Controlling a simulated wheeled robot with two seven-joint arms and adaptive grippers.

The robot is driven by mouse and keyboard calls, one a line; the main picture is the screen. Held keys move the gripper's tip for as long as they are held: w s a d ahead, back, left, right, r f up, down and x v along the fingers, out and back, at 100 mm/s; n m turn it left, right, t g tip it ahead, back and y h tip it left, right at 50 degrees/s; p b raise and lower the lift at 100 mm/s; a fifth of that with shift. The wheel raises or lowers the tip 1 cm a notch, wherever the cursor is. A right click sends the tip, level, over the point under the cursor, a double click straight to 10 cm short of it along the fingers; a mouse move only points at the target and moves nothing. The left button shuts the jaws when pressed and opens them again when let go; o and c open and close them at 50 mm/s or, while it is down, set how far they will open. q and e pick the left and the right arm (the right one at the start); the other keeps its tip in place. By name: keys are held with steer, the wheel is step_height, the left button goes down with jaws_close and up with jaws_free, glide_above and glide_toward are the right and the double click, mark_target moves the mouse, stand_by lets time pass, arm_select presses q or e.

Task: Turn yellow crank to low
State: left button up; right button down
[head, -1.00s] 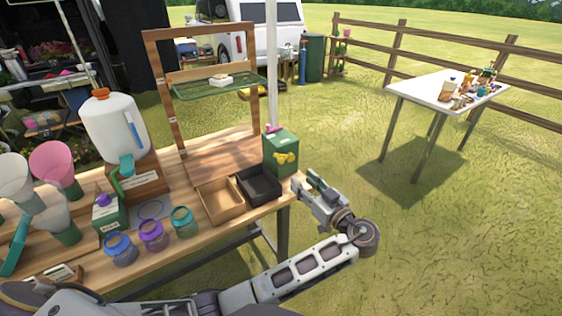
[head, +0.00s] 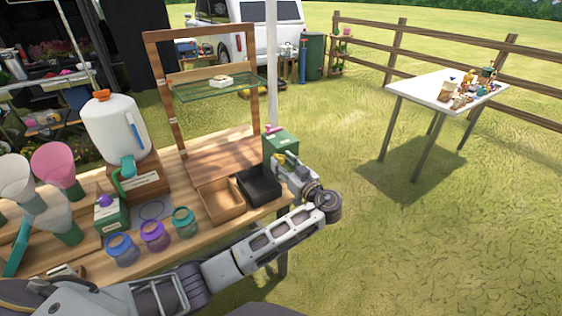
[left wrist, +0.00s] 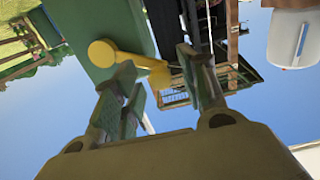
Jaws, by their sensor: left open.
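The green box (head: 282,141) stands at the right end of the wooden table, its front largely hidden by my left gripper (head: 285,162) in the head view. In the left wrist view, the yellow crank (left wrist: 125,57) sticks out from the green box (left wrist: 98,25), with a round hub at left and an arm reaching right. The fingers of my left gripper (left wrist: 165,85) are open, one on each side of the crank's outer end. I cannot tell whether they touch it. Any low marking is not readable. My right gripper is not in view.
A black tray (head: 259,197) and a brown tray (head: 235,208) sit beside the green box. Several coloured jars (head: 153,243) and a white jug (head: 104,130) stand further left. A wooden frame (head: 147,75) rises behind. Open grass lies right of the table.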

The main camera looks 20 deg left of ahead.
arm_select(q)
steer(key=shift+w+a, duration=0.45)
steer(key=shift+a, duration=0.1)
jaws_close()
